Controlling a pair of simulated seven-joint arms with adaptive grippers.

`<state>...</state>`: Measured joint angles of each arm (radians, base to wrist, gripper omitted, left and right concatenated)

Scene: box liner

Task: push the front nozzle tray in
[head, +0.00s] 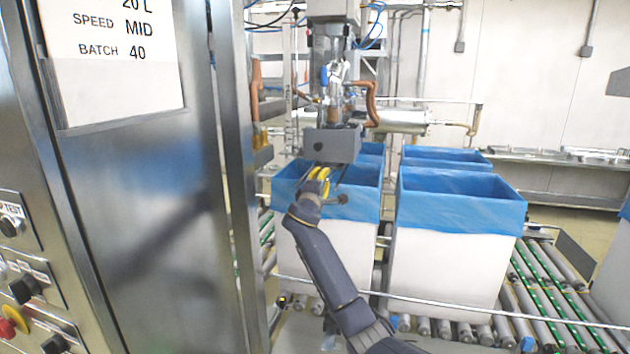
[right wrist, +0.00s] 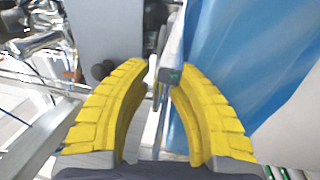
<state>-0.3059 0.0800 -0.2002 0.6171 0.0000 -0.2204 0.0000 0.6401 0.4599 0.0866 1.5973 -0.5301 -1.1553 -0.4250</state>
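A grey block-shaped part (head: 332,145) hangs under the filling head, above the left blue-lined box; I cannot tell if it is the front nozzle tray or its housing. My right gripper (head: 320,174) is just below and in front of it, partly hiding what is under it. In the right wrist view the yellow fingers of the right gripper (right wrist: 158,75) are apart. A thin grey bar (right wrist: 172,52) with a small green mark reaches the gap near the right fingertip; contact is unclear. The grey block (right wrist: 108,28) stands beyond the left finger. My left gripper is out of view.
Blue-lined white boxes, one left (head: 330,250) and one right (head: 450,262), stand on a roller conveyor (head: 550,290). A guard rail (head: 470,308) runs in front of them. A steel control cabinet (head: 170,200) fills the left side. Blue liner (right wrist: 235,60) is close to the right finger.

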